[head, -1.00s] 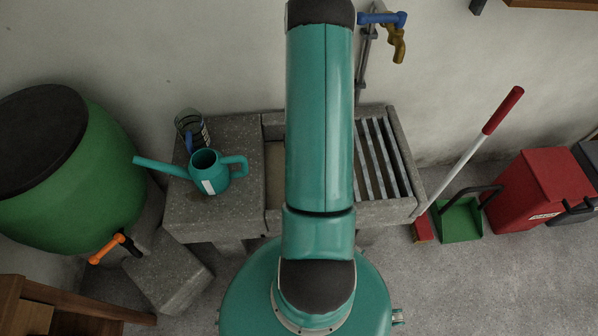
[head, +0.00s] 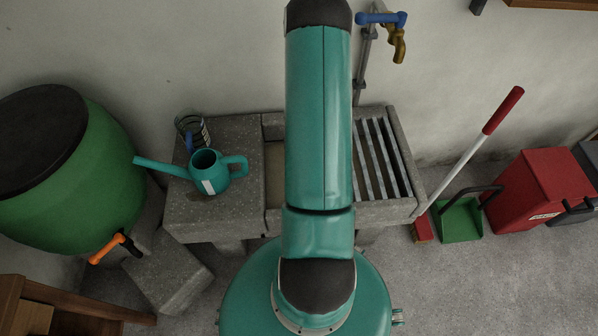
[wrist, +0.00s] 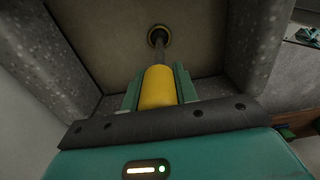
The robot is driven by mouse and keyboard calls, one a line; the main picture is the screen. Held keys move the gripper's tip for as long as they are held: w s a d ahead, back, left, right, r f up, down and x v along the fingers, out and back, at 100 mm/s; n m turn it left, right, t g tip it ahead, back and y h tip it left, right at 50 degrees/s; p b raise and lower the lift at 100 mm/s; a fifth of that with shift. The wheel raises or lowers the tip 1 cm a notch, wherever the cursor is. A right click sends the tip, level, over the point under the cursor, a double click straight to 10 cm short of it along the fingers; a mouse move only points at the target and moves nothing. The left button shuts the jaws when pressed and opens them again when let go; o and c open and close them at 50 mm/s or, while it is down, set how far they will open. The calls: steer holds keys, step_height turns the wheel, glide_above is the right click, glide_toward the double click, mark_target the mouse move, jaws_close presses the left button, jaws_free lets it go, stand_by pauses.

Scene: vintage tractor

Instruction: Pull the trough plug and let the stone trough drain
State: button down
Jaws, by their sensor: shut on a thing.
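The stone trough (head: 388,212) stands against the wall, its middle hidden by my arm in the head view. In the wrist view I look into the trough, between its speckled stone walls (wrist: 258,45). My gripper (wrist: 157,78) is shut on the yellow handle of the trough plug (wrist: 158,90), with a green finger on either side. The plug's dark stem runs from the handle to the round brass-rimmed drain (wrist: 159,36) in the floor. I cannot tell whether the plug's end is seated or lifted, nor the water level. The gripper is hidden in the head view.
A teal watering can (head: 212,172) and a wire-banded jar (head: 191,131) stand on the left ledge. A brass tap (head: 396,45) is above the trough. Metal bars (head: 378,160) cover its right part. A green barrel (head: 95,190) is left; a dustpan (head: 460,219) and red box (head: 545,190) are right.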

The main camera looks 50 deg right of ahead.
steer(key=shift+r, duration=0.1)
steer(key=shift+r, duration=1.55)
steer(key=shift+r, duration=2.05)
